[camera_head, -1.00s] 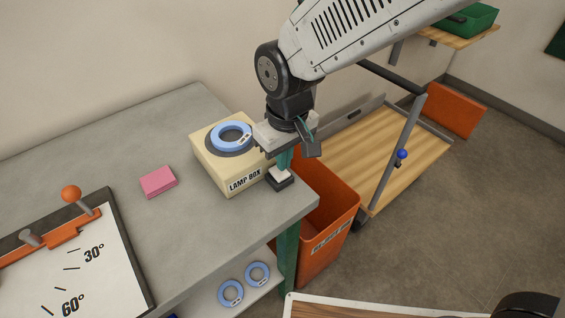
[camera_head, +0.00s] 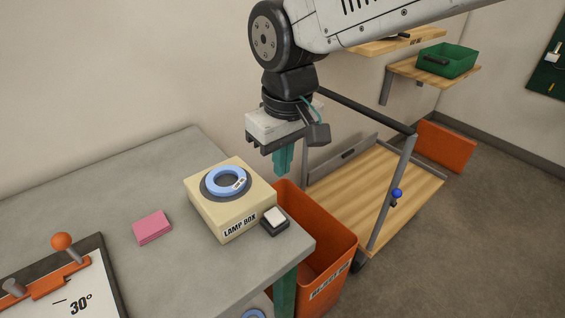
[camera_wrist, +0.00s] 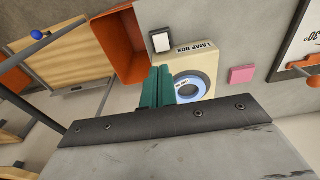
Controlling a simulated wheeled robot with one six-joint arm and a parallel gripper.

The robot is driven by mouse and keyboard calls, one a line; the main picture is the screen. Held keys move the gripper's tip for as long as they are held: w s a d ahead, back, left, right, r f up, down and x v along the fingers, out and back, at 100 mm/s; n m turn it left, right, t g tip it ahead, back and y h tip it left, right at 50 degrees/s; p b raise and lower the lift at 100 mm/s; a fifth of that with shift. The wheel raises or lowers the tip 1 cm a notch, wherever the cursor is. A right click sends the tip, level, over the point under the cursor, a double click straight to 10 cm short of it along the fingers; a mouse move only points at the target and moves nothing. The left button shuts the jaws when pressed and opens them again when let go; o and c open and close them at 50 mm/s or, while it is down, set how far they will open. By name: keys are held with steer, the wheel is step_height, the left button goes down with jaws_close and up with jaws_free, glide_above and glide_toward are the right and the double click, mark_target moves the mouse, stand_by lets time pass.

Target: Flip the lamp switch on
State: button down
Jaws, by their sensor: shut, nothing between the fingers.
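The lamp switch (camera_head: 274,222) is a small dark block with a white rocker, on the grey table's right corner beside the lamp box. It also shows in the wrist view (camera_wrist: 161,41). The cream lamp box (camera_head: 206,213) carries a blue ring (camera_head: 215,187) on its dark round top; I cannot tell whether any lamp is lit. My gripper (camera_head: 283,168) has teal fingers pointing down, shut and empty. It hangs in the air above and behind the switch, apart from it. In the wrist view the fingers (camera_wrist: 157,78) hide part of the lamp box.
A pink block (camera_head: 152,228) lies left of the lamp box. A board with angle marks (camera_head: 90,300) is at the front left. An orange bin (camera_head: 340,240) stands just off the table's right edge. A wood-decked cart (camera_head: 365,185) is beyond it.

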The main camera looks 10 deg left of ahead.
mark_target(273, 213)
steer(key=shift+w+a+r, duration=0.1)
steer(key=shift+w+a, duration=0.05)
steer(key=shift+a, duration=0.1)
steer(key=f, duration=0.4)
steer(key=w+a+f, duration=0.1)
steer(key=f, duration=0.9)
steer(key=shift+w+a, duration=0.25)
steer(key=shift+a, duration=0.05)
